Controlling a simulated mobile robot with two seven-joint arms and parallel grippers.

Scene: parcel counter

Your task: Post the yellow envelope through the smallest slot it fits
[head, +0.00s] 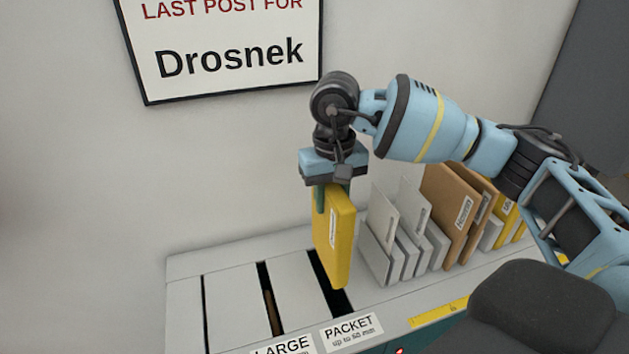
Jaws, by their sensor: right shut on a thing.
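The yellow envelope (335,235) is thick and hangs upright with a white label on its face. My right gripper (330,185) is shut on its top edge. The envelope's lower end is over the widest slot (317,265), beside the PACKET label (350,332); I cannot tell whether its tip is inside. To the left are a narrower slot (265,280), with something brown inside and the LARGE label (282,346) in front, and a very thin slot (203,310). The envelope hides part of the widest slot. My left gripper is not in view.
A rack of white, brown and yellow envelopes (440,215) stands on the counter just right of the held envelope. A yellow strip (438,312) lies along the front edge. The counter's left part is clear.

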